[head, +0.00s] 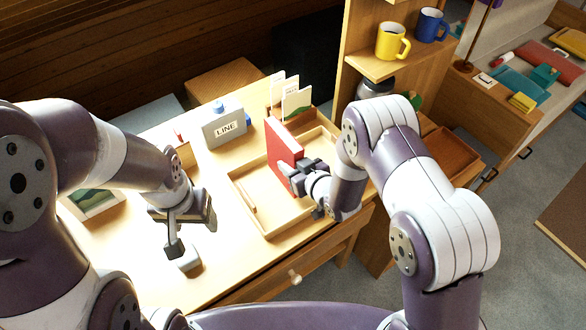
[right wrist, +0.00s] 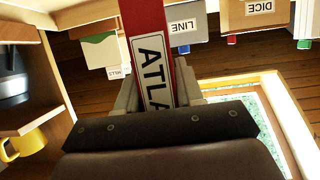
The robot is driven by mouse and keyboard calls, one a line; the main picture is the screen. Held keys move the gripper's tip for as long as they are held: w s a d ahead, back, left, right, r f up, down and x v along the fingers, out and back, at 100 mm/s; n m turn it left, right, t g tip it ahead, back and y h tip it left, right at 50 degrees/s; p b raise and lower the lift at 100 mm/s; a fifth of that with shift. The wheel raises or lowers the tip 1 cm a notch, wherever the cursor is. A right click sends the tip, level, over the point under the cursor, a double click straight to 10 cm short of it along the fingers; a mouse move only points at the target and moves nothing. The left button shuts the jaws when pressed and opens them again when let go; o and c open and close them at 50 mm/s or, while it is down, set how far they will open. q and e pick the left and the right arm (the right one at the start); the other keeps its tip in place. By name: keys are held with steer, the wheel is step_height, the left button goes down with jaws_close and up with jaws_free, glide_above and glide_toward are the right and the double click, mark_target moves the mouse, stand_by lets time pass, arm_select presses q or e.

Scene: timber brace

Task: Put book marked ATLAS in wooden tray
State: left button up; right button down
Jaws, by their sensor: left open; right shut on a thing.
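The red ATLAS book (head: 284,151) stands upright over the wooden tray (head: 268,224) in the head view; I cannot tell whether its lower edge touches the tray floor. My right gripper (head: 296,179) is shut on the book from the front right. In the right wrist view the red book (right wrist: 144,25) rises between the fingers, and its white label is partly covered by the gripper. My left gripper (head: 192,232) is open and empty above the desk, left of the tray.
A grey box marked LINE (head: 224,130) stands behind the tray, left of the book. Upright cards (head: 296,103) stand behind the book. A wooden shelf with a yellow mug (head: 391,42) and a blue mug (head: 430,25) rises at the back right. A framed picture (head: 93,201) lies left.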

steer(key=shift+f, duration=0.85)
steer(key=shift+w+f, duration=0.1)
steer(key=shift+f, duration=0.3)
steer(key=shift+f, duration=0.2)
steer(key=c, duration=0.7)
jaws_free()
steer(key=shift+r, duration=0.15)
